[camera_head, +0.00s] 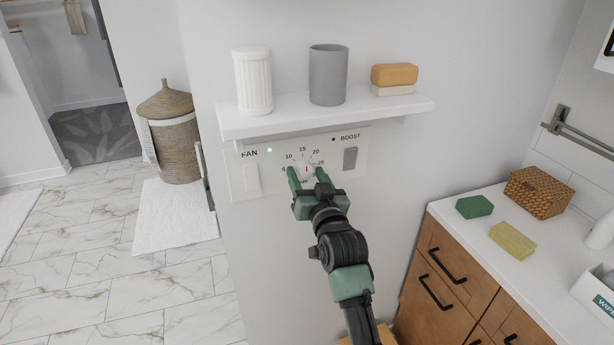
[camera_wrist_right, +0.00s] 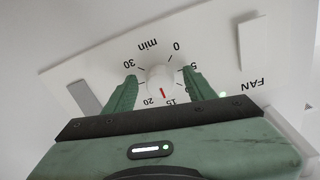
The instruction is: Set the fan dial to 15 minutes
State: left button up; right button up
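The numbers 10 and 25 are partly or wholly hidden there by the fingers. My right gripper (camera_head: 308,173) is at the panel, its green fingers (camera_wrist_right: 158,82) on either side of the dial. A gap shows between each finger and the knob. My left gripper is not in view.
A white shelf (camera_head: 330,117) just above the panel holds a ribbed white cup (camera_head: 252,80), a grey cup (camera_head: 328,75) and stacked soaps (camera_head: 394,76). Rocker switches (camera_head: 251,178) (camera_head: 350,158) flank the dial. A wooden cabinet (camera_head: 455,262) stands at right.

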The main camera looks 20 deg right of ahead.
jog(key=s+b, duration=0.1)
jog(key=s, duration=0.6)
jog(key=shift+s+f+b, duration=0.2)
jog(key=shift+s+b, duration=0.15)
jog(key=shift+s, duration=0.05)
